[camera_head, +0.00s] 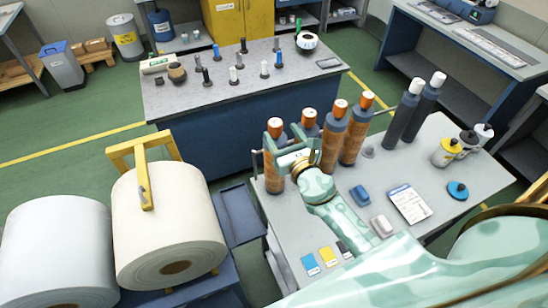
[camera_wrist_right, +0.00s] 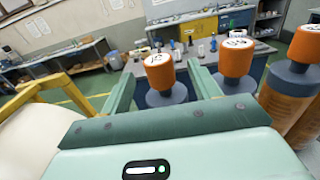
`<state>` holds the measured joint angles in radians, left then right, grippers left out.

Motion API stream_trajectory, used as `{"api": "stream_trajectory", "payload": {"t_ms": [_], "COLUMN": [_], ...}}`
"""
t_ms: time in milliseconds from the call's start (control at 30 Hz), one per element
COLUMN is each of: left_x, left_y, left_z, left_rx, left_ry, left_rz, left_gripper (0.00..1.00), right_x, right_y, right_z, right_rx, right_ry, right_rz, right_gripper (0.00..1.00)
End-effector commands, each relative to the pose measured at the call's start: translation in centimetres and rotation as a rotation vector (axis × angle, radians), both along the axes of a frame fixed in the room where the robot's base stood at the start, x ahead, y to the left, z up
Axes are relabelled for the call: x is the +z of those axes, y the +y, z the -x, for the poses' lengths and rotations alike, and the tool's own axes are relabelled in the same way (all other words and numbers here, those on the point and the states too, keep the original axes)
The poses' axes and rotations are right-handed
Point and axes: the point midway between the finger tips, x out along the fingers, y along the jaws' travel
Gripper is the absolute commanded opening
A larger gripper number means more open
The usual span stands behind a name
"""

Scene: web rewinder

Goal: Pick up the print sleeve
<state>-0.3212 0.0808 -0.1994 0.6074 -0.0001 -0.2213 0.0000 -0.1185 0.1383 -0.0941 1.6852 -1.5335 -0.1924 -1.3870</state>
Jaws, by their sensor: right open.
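Several upright sleeves with orange ends stand in a row at the back left of the grey table (camera_head: 330,222). The leftmost sleeve (camera_head: 275,168) is brown below its orange end and partly hidden by my right gripper (camera_head: 284,140). Another orange-ended sleeve (camera_head: 309,121) stands just to its right. In the right wrist view my right gripper (camera_wrist_right: 162,78) is open, and one orange-ended sleeve (camera_wrist_right: 160,72) shows between its fingers, seemingly beyond them. A second sleeve (camera_wrist_right: 237,57) stands right of the right finger. I cannot tell whether the fingers touch a sleeve. My left gripper is out of view.
Two dark sleeves with white ends (camera_head: 414,110) stand further right. A large cream roll (camera_head: 166,225) with a yellow frame (camera_head: 145,180) stands to the left.

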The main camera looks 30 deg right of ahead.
Motion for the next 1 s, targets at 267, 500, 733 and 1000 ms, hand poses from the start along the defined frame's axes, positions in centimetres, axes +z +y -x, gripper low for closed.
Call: {"api": "stream_trajectory", "payload": {"t_ms": [267, 500, 733, 1000], "left_x": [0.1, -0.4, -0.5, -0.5], "left_y": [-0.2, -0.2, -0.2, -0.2], "left_z": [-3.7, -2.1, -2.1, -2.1], "left_rx": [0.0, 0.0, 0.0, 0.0], "left_ry": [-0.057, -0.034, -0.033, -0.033], "left_rz": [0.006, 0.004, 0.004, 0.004], "left_gripper": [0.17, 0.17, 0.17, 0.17], "right_x": [-0.1, -0.2, -0.2, -0.2], "right_y": [0.0, 0.0, 0.0, -0.1], "right_z": [-2.8, -6.5, -7.0, -7.0], "right_rx": [0.0, 0.0, 0.0, 0.0], "right_ry": [0.001, 0.001, 0.002, 0.001], "right_rz": [-0.003, -0.002, -0.002, -0.002], "right_gripper": [0.62, 0.62, 0.62, 0.09]}}
